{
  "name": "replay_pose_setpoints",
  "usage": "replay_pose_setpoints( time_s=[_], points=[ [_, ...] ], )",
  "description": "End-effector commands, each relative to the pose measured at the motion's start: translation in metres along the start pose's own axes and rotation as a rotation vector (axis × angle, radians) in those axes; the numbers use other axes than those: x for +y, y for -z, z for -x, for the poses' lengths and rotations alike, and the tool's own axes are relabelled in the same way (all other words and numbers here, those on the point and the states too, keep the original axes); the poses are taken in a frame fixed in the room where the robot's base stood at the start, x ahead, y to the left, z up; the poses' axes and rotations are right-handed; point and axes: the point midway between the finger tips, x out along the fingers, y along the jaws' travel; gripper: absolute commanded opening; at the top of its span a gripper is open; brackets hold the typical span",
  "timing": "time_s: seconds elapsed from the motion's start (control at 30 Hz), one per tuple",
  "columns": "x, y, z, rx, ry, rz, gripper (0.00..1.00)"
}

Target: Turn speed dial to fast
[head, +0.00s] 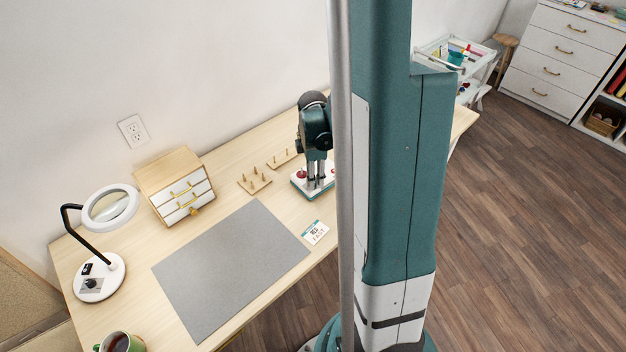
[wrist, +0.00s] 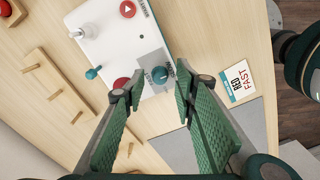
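A white control box (wrist: 104,40) sits on the wooden table, partly hidden behind my gripper in the head view (head: 299,183). In the wrist view, a small teal dial (wrist: 159,75) sits on its grey plate, with markings too small to read. A red round knob (wrist: 121,83) and a teal lever (wrist: 93,73) are beside it. My gripper (wrist: 159,79) is open, pointing down over the box, with the dial between its green fingertips in the picture. I cannot tell whether they touch it. In the head view, my gripper (head: 318,172) is partly hidden by my column.
A card (wrist: 238,81) reading "RED" and "FAST" lies beside the box. Wooden peg racks (head: 254,181), a small drawer cabinet (head: 174,178), a magnifier lamp (head: 98,274) and a grey mat (head: 232,267) are on the table. The mat is clear.

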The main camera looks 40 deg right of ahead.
Motion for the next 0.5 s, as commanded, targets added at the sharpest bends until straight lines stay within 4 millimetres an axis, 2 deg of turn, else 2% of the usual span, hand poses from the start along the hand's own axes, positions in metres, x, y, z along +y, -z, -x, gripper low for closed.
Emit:
replay_pose_setpoints(
  time_s=[0.2,0.5],
  points=[
    [0.0001,0.0000,-0.0090,0.000,0.000,0.000,0.28],
    [-0.0001,0.0000,-0.0098,0.000,0.000,0.000,0.28]
  ],
)
